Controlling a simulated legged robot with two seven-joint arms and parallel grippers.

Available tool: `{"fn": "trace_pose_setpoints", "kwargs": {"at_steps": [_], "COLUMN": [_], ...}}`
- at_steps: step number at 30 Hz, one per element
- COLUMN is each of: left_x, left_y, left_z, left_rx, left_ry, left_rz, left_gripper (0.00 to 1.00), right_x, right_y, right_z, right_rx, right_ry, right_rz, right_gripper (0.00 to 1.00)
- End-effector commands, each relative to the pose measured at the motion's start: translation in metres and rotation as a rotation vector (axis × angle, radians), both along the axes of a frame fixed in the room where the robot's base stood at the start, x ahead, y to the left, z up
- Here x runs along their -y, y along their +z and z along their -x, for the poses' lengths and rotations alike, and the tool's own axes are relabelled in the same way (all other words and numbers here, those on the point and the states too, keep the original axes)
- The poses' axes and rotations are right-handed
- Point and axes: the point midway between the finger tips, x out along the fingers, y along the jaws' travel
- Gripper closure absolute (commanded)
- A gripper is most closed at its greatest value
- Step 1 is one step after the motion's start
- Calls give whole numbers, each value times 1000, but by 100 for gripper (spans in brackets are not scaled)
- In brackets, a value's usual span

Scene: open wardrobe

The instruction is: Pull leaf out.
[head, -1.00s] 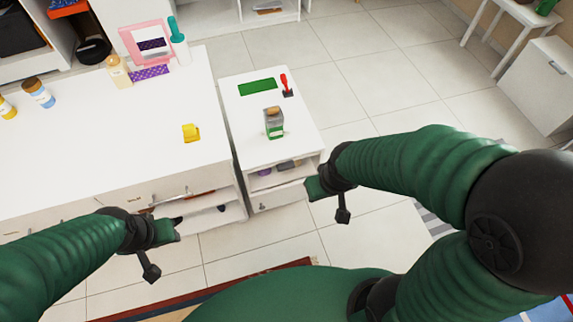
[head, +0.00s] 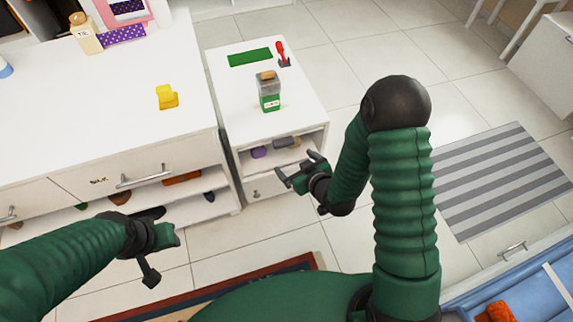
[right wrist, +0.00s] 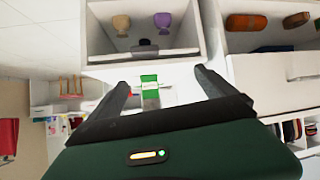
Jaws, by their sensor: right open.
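A small white cabinet (head: 228,92) stands beside a larger dresser. It has an open compartment above a drawer (head: 268,186) with a small handle. I cannot tell for sure which part is the leaf. My right gripper (head: 299,166) is open and empty, just in front of the cabinet's right side, near the compartment and drawer. In the right wrist view, which looks upside down, its two fingers (right wrist: 164,88) are spread before the cabinet's top edge, touching nothing visible. My left gripper (head: 163,226) hangs in front of the dresser; its jaws are unclear.
A jar with a green label (head: 268,95), a green mat (head: 250,57) and a red-handled item (head: 281,50) sit on the cabinet. The compartment holds small items, one purple (head: 259,152). The white dresser (head: 80,110) is at left. A striped rug (head: 500,180) lies on the floor at right.

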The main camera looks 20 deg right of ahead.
Motion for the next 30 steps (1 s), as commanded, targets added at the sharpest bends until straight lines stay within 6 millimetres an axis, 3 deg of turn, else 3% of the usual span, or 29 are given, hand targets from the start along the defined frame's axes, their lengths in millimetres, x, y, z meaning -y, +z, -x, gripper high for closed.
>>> {"fn": "trace_pose_setpoints", "kwargs": {"at_steps": [1,3,6,9,12,16,18,30], "left_x": [0,0,0,0,0,0,0,0], "left_y": [-57,-90,-124,-139,-140,-134,-132,-171], "left_z": [0,1,1,1,1,1,1,1], "left_rx": [0,0,0,0,1,1,2,1], "left_ry": [0,0,0,0,0,0,0,0], "left_rz": [0,0,0,0,0,0,0,0], "left_gripper": [64,64,64,64,64,64,64,64], "right_x": [-2,-4,1,8,12,11,9,8], "right_y": [-67,-98,-125,-133,-130,-124,-122,-129], "right_z": [1,1,10,21,25,13,-2,-105], "right_rx": [78,219,388,498,549,558,561,560], "right_ry": [-5,-23,-78,-131,-155,-151,-149,-158], "right_rz": [-31,-71,-118,-143,-152,-149,-150,-151], "right_gripper": [5,5,5,5,5,5,5,5]}}
